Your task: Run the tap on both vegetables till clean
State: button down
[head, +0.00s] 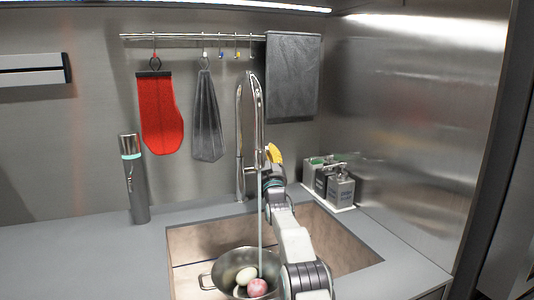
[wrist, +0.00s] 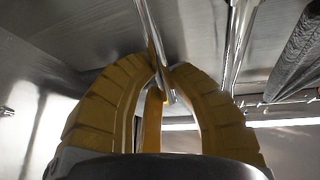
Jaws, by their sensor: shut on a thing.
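The tap (head: 240,150) is a tall chrome arch at the back of the sink. A thin stream of water (head: 260,225) falls from its spout into a metal pan (head: 225,268) in the sink. In the pan lie a pale, whitish round vegetable (head: 246,274) and a pinkish-red one (head: 257,287), with the stream coming down at them. My gripper (head: 274,153) is beside the tap, at its right. In the wrist view its yellow fingers (wrist: 160,78) are closed around a thin metal rod, seemingly the tap's lever (wrist: 147,25). Any dirt is too small to make out.
The sink basin (head: 340,250) is brown-walled, and my arm crosses over it. A dark flask (head: 134,180) stands left on the counter. Soap dispensers (head: 340,188) stand on a tray at right. A red mitt (head: 161,115) and dark cloths hang from the rail (head: 190,36) behind.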

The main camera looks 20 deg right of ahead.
jog(key=c, duration=1.1)
grip_release()
jog(key=shift+s+f, duration=0.1)
jog(key=shift+s, duration=0.1)
jog(key=v, duration=1.1)
jog(key=shift+s, duration=0.3)
